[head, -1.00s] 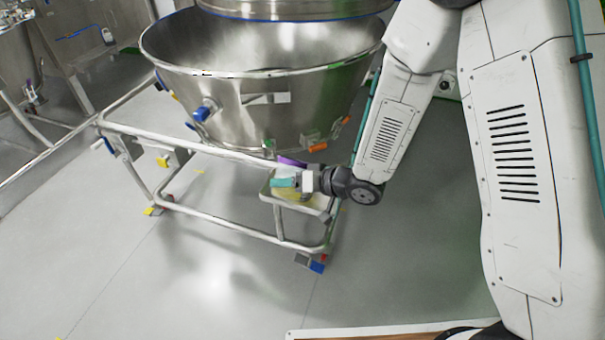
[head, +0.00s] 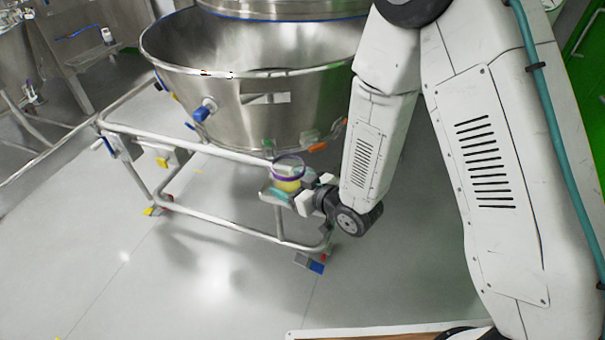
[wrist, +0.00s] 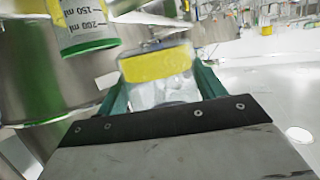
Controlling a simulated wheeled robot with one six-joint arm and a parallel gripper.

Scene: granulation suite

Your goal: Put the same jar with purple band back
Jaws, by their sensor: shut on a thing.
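The jar with the purple band (head: 288,168) is clear, with a yellow part below the band. In the head view it is in front of the steel bowl's underside, at the cart's frame. My gripper (head: 293,193) is shut on it from the lower right; the teal fingers partly cover the jar. In the wrist view the jar's yellow part (wrist: 157,66) shows between the green fingers (wrist: 165,85); the purple band is not visible there. A small tray (head: 268,196) on the cart shows just beside and behind the jar; contact between them cannot be told.
The large steel bowl (head: 250,105) is close above the jar. The cart's rail (head: 200,146) and lower frame (head: 240,232) surround this area. A container marked in ml (wrist: 85,25) is near my gripper in the wrist view. The grey floor (head: 120,270) at the front left is clear.

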